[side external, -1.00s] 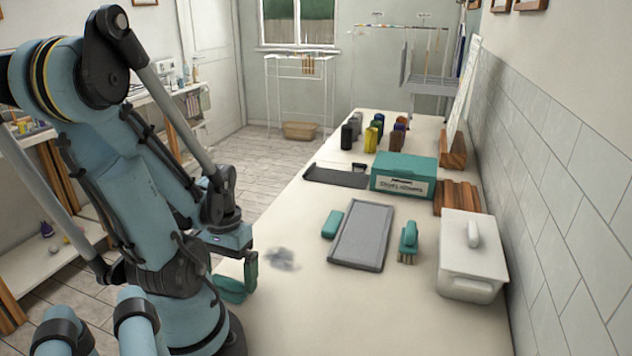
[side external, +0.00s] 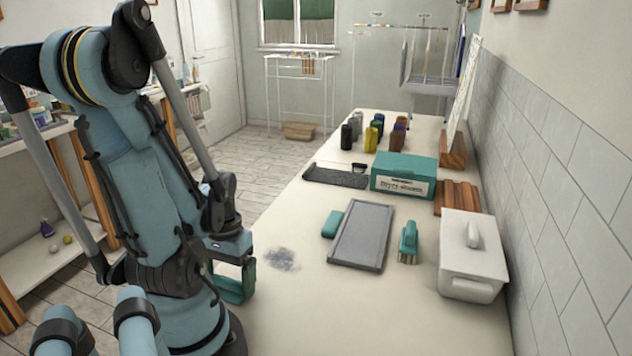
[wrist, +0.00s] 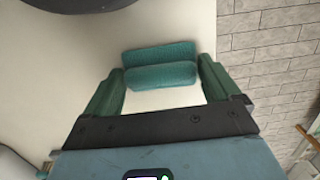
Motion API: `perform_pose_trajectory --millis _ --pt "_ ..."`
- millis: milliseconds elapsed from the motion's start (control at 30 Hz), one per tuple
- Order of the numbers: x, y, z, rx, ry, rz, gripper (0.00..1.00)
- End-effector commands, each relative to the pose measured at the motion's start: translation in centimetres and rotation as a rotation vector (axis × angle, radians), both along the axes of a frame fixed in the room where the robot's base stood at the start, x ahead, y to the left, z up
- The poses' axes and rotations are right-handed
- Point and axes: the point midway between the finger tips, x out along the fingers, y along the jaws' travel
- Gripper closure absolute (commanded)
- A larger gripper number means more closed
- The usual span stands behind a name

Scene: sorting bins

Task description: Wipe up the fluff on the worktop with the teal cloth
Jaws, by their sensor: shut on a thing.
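My gripper (side external: 238,284) is low at the left edge of the worktop (side external: 290,320) in the side view. In the wrist view its green fingers (wrist: 161,68) are shut on the teal cloth (wrist: 160,75), a folded strip spanning the space between them. In the side view I cannot clearly tell the cloth from the green fingers. The fluff (side external: 282,259) is a grey, speckled patch on the worktop, just right of my gripper. The gripper is beside the patch, not over it. I cannot tell whether the cloth touches the worktop.
A grey tray (side external: 361,237) lies right of the fluff, with a teal block (side external: 333,223) at its left and a teal brush (side external: 408,243) at its right. A lidded white box (side external: 472,262) stands near the wall. A teal box (side external: 403,177) is farther back. The near worktop is clear.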

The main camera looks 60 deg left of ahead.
Motion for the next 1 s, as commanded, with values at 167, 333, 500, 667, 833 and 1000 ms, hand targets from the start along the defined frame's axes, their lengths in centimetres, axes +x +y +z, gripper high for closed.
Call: perform_pose_trajectory --millis 167,333,500,667,833,1000 --pt "0.0 0.0 0.6 0.0 0.0 0.0 0.39" --pt "0.0 0.0 1.8 0.0 0.0 0.0 0.39" --pt "0.0 0.0 3.0 0.0 0.0 0.0 0.39" --pt "0.0 0.0 4.1 0.0 0.0 0.0 0.39" --pt "0.0 0.0 4.9 0.0 0.0 0.0 0.39" --pt "0.0 0.0 5.0 0.0 0.0 0.0 0.4"
